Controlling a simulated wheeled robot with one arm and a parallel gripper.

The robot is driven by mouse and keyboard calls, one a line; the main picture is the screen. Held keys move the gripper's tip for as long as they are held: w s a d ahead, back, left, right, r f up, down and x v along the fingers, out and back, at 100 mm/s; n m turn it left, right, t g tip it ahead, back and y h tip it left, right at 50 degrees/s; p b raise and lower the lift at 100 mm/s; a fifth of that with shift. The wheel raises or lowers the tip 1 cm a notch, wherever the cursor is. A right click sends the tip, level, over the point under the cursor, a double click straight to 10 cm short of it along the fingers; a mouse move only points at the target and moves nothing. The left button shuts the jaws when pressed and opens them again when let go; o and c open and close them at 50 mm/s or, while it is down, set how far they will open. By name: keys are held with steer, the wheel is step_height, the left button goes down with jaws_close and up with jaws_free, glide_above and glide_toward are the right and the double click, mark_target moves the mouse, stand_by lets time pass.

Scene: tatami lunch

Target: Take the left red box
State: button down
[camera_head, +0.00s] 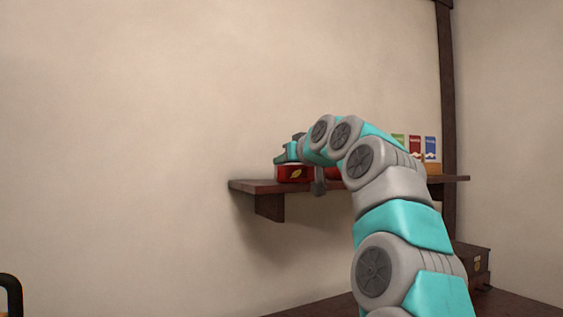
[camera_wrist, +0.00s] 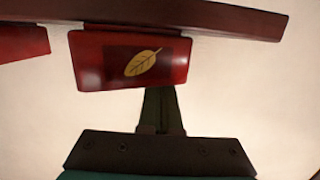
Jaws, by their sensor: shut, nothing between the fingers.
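A red box (camera_head: 295,174) with a yellow leaf mark stands at the left part of the wall shelf. In the wrist view, which looks turned upside down, this red box (camera_wrist: 88,62) is near the middle, its leaf face toward the camera. A second red box (camera_head: 333,174) is to its right, mostly hidden by my arm; part of it shows at the wrist view's left edge (camera_wrist: 20,43). My gripper (camera_wrist: 160,92) is shut and empty, its fingertips close to the leaf-marked box's edge. I cannot tell whether they touch. In the head view my fingers are not clear.
The dark wooden shelf (camera_head: 247,187) runs along the wall and shows in the wrist view (camera_wrist: 235,22). Green, red and blue packets (camera_head: 430,147) stand at its right end. A dark chest (camera_head: 472,262) is below right. The wall left of the shelf is bare.

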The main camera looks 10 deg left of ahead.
steer(key=shift+s+d+f+b, duration=0.25)
steer(key=shift+s+d+b, duration=0.1)
steer(key=shift+s, duration=0.1)
steer(key=shift+s+d+f+b, duration=0.2)
steer(key=shift+s+d+b, duration=0.15)
steer(key=shift+s, duration=0.1)
steer(key=shift+r+p, duration=0.85)
steer(key=shift+p, duration=0.05)
steer(key=shift+f, duration=0.15)
